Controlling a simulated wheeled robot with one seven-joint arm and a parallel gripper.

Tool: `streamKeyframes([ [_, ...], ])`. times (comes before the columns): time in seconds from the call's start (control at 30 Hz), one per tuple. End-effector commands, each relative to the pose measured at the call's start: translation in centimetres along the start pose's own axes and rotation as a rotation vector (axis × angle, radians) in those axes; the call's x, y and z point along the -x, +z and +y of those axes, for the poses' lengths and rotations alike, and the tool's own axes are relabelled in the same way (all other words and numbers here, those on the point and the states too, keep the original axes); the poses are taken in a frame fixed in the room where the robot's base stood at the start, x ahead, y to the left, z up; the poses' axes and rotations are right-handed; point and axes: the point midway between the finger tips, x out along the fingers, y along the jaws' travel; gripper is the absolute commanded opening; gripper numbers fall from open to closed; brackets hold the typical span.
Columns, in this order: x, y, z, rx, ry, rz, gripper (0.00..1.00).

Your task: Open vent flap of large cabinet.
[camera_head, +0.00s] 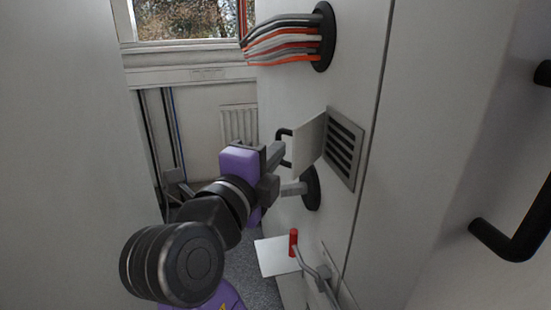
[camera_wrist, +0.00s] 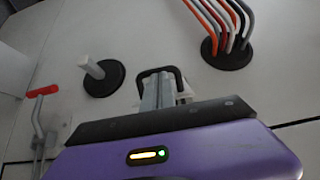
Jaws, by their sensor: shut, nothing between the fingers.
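The large cabinet (camera_head: 370,45) has a vent grille (camera_head: 345,150) with dark slots on its pale side wall. The vent flap (camera_head: 310,145), a pale panel, stands out from the wall at the grille's left edge, so the slots are exposed. Its black handle (camera_head: 284,147) is on the flap's far face and also shows in the wrist view (camera_wrist: 162,73). My gripper (camera_head: 278,153) is shut and empty, close to the handle at the flap's left side. In the wrist view its fingers (camera_wrist: 157,92) overlap the handle's opening; whether they touch it I cannot tell.
Orange, grey and white cables (camera_head: 285,40) enter a black port above the flap. A grey stub on a black disc (camera_head: 311,188) sits below it. A red-tipped lever (camera_head: 294,242) is lower down. A black door handle (camera_head: 515,235) juts out at right. A pale wall bounds the left.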

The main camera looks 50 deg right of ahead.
Motion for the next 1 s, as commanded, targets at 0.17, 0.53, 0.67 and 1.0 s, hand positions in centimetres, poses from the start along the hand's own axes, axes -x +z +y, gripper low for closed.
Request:
streamKeyframes([
  [0.17,-0.4,0.8,0.7,-0.003,-0.001,0.014,0.00],
  [0.53,-0.8,1.5,0.1,0.000,0.001,0.075,0.00],
  [0.67,-0.8,1.5,0.0,0.001,0.000,0.076,0.00],
  [1.0,-1.0,1.4,0.2,-0.001,0.000,0.076,0.00],
])
